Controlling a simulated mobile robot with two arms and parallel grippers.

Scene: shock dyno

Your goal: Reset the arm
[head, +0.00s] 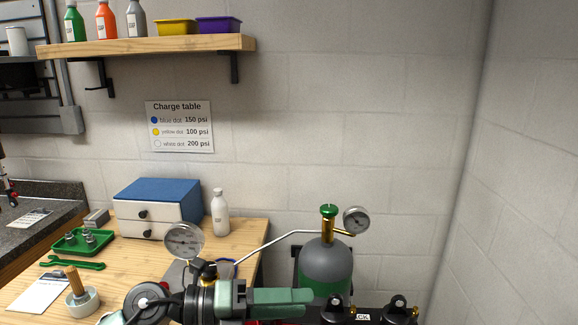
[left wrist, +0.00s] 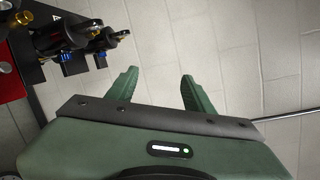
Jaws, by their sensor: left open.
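My left gripper (head: 283,301) is at the bottom middle of the head view, its green fingers pointing right. It also shows in the left wrist view (left wrist: 160,92), with its two green fingers apart and nothing between them, against the pale block wall. In the head view it is in front of the green and grey gas cylinder (head: 325,265) and hides part of it. My right gripper is not in either view.
A wooden bench (head: 240,238) at left holds a blue-topped drawer box (head: 160,205), a white bottle (head: 220,213), a green tray (head: 70,246) and a wrench (head: 72,264). A gauge (head: 184,241) stands near my arm. Black shock bodies (head: 397,312) are at lower right.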

